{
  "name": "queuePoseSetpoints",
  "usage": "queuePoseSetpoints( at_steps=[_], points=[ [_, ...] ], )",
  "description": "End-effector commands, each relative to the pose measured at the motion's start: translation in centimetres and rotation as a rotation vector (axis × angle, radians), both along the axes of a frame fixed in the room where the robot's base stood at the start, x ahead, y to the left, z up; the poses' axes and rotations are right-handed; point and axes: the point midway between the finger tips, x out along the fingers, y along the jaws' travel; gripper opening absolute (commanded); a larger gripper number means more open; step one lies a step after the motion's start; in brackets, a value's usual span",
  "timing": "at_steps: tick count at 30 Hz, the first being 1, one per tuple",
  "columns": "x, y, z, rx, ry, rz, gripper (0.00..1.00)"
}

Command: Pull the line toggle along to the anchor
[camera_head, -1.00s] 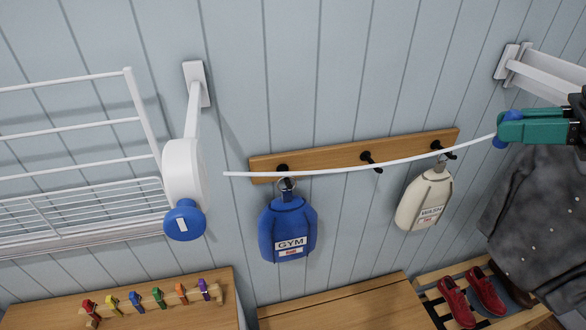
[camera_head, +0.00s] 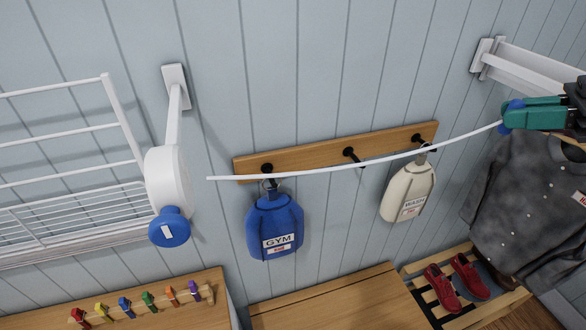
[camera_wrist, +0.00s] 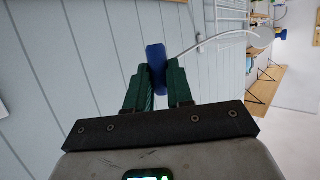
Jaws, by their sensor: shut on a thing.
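The blue line toggle (camera_head: 514,106) is at the right end of the white line (camera_head: 350,168), which runs in a sagging curve across the head view. My gripper (camera_head: 512,114) is shut on the toggle. The wrist view also shows the blue toggle (camera_wrist: 157,68) between the two green fingers of my gripper (camera_wrist: 158,80), with the white line (camera_wrist: 200,43) leading off to the right. A white wall bracket (camera_head: 488,56) with an arm stands above and behind my gripper. I cannot tell for certain whether it is the anchor. The toggle is apart from it.
A white reel housing with a blue knob (camera_head: 169,228) stands left, beside a white drying rack (camera_head: 72,135). A blue gym bag (camera_head: 274,226) and a cream wash bag (camera_head: 408,192) hang from a wooden hook rail (camera_head: 310,155). A grey shirt (camera_head: 525,190) hangs below my gripper.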

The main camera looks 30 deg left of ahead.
Motion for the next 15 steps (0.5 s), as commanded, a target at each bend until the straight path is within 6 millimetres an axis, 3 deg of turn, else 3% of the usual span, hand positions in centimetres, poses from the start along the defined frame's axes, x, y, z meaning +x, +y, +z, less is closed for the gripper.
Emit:
queuePoseSetpoints(
  at_steps=[15],
  points=[
    [3.6, -3.0, 0.1, 0.001, 0.002, -0.003, 0.00]
  ],
)
